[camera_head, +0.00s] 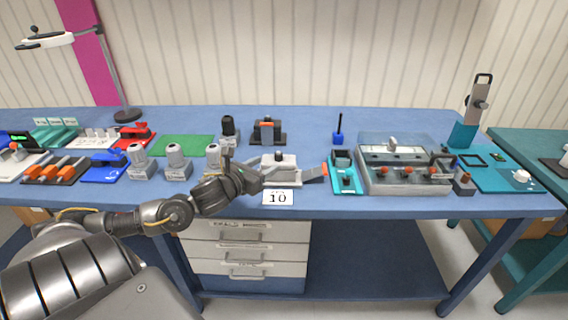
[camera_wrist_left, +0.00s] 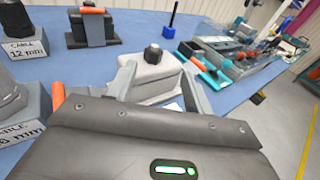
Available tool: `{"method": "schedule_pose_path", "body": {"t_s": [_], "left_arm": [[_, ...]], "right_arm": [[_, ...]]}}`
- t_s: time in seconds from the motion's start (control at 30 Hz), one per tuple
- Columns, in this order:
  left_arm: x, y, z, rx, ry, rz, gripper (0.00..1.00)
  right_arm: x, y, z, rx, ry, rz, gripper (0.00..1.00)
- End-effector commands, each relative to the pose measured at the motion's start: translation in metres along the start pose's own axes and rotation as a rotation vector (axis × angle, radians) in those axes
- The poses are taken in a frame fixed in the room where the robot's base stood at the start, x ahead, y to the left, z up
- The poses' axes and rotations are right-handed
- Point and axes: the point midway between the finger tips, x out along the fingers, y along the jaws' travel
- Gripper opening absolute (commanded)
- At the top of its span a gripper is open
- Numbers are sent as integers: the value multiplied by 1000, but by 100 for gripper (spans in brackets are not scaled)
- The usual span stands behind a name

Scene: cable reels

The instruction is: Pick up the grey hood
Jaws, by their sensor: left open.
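The grey hood (camera_head: 279,164) looks like a pale grey block with a dark knob on top. It stands on the blue bench, behind a white card marked 10 (camera_head: 278,198). In the left wrist view the hood (camera_wrist_left: 152,75) and its black knob (camera_wrist_left: 152,54) are straight ahead, beyond the fingers. My left gripper (camera_head: 262,178) is open, just in front of the hood, with its fingers (camera_wrist_left: 160,88) spread towards its two sides. I cannot tell whether they touch it. The hood's lower front is partly hidden. My right gripper is not in view.
Grey cable blocks with knobs (camera_head: 177,160) stand to the left. A dark stand with an orange handle (camera_head: 267,131) is behind. A teal tool (camera_head: 345,173) and a grey fixture with orange knobs (camera_head: 405,180) stand to the right. A green mat (camera_head: 183,145) lies at back left.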

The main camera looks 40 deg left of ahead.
Motion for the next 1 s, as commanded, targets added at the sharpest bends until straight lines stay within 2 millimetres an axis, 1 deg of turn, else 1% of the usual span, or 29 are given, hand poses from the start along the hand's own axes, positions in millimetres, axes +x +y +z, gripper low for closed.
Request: {"method": "schedule_pose_path", "body": {"t_s": [0.07, 0.17, 0.23, 0.3, 0.4, 0.5, 0.57, 0.63, 0.8, 0.9, 1.0], "left_arm": [[8, 4, 2, -3, -1, 8, 52], [20, 6, 2, -4, 0, 11, 52], [29, 6, 0, -4, 2, 10, 52], [36, 5, 0, -4, 1, 8, 52], [41, 3, -1, -4, 3, 5, 52], [42, 3, -2, -3, 4, 4, 52], [44, 3, -1, -3, 4, 5, 52], [49, 4, 2, -5, 3, 6, 52], [75, 5, 6, -7, 2, 5, 52], [87, 6, 3, -6, 2, 6, 52], [94, 5, 2, -3, 3, 4, 52]], "right_arm": [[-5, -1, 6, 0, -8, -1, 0], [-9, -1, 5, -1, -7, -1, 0], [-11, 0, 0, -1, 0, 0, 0], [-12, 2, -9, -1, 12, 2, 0], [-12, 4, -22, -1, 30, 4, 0], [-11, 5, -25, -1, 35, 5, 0], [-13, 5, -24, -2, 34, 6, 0], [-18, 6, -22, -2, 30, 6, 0], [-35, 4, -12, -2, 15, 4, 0], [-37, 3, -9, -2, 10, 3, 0], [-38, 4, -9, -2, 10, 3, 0]]}}
